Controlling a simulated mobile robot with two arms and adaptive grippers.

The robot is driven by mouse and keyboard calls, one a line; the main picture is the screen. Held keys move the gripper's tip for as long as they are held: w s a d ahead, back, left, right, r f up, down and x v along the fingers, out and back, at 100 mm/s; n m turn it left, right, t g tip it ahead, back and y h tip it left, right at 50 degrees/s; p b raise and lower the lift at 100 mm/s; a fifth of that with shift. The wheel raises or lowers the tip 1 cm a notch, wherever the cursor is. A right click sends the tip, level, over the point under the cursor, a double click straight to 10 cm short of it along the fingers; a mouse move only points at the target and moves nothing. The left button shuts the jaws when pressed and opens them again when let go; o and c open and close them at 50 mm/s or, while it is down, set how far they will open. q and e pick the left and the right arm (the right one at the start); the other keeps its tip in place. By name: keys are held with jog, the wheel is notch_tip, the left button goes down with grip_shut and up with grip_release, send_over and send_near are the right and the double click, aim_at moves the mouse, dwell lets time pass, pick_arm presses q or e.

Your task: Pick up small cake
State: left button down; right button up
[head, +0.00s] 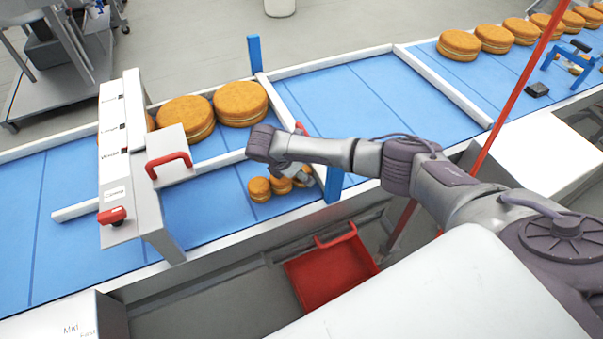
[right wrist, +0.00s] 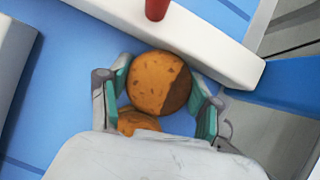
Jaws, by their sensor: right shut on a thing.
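Small round orange-brown cakes sit in the narrow front lane of the blue conveyor in the head view; the left one (head: 259,189) and the middle one (head: 280,186) show clearly. A third small cake (head: 301,175) is partly hidden by my right gripper (head: 306,172). In the right wrist view my right gripper (right wrist: 161,82) has its teal-padded fingers on both sides of a small cake (right wrist: 158,80) and is shut on it. Another small cake (right wrist: 138,121) lies close beside it, partly covered by the gripper body. My left gripper is not in view.
Large cakes (head: 240,103) stand in the back lane beside a white gate (head: 122,150) with red handles. White rails (head: 437,87) and a blue post (head: 333,184) border the lane. A red bin (head: 331,270) is below the conveyor's front edge. More large cakes (head: 459,45) stand back right.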

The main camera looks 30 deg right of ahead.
jog(key=shift+w, duration=0.1)
jog(key=shift+w+r+b, duration=0.45)
jog(key=shift+w+b, duration=0.05)
jog(key=w+r+b, duration=0.2)
jog(key=w, duration=0.1)
jog(key=w+a+r+b, duration=0.1)
jog(key=w+r+b, duration=0.1)
jog(key=w, duration=0.2)
jog(key=w+a+r+b, duration=0.1)
jog(key=w+r+b, duration=0.1)
jog(key=w+b, duration=0.1)
jog(key=shift+w, duration=0.6)
jog(key=shift+w+a+r+b, duration=0.15)
jog(key=shift+w+r+b, duration=0.35)
jog(key=shift+w, duration=0.2)
